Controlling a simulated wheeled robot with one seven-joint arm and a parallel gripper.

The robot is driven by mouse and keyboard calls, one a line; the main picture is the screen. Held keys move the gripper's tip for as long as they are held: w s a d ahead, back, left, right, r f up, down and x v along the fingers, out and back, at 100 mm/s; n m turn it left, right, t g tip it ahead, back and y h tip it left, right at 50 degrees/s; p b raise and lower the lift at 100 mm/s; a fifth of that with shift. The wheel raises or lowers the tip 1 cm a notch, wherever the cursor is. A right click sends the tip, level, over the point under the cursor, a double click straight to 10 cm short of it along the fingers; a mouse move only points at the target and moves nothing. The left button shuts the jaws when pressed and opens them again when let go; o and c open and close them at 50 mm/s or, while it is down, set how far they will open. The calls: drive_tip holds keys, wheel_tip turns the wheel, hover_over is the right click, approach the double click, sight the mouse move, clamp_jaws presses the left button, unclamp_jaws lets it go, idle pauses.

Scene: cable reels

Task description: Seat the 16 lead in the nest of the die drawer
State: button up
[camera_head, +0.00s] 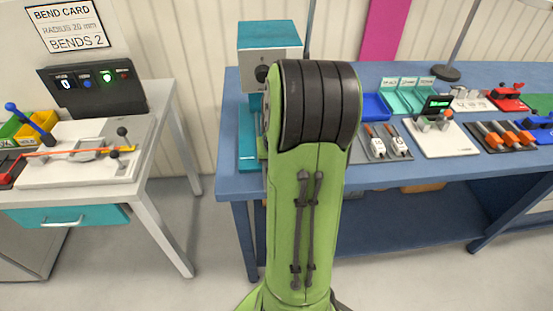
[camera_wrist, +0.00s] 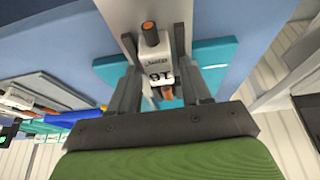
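The 16 lead (camera_wrist: 156,62) is a white block marked 16 with copper-coloured ends, in the wrist view. My gripper (camera_wrist: 155,45) has a grey finger on each side of it and appears closed on it. In the head view my green arm hides the gripper and the lead. A teal and grey press (camera_head: 270,40) stands behind my arm at the bench's left end. In the wrist view a teal plate (camera_wrist: 218,52) and a pale grey part lie beyond the lead. I cannot make out the die drawer or its nest; my arm covers the press front.
The blue bench (camera_head: 400,176) carries teal bins (camera_head: 408,92), two white-handled tools (camera_head: 388,145), a white gauge plate (camera_head: 445,142) and orange-tipped pieces (camera_head: 503,136) to the right. A bending table (camera_head: 160,120) stands at left, with a floor gap between.

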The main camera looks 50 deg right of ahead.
drive_tip(key=shift+o, duration=0.9)
drive_tip(key=p+v, duration=0.3)
drive_tip(key=v, duration=1.2)
drive_tip(key=shift+r, duration=0.4)
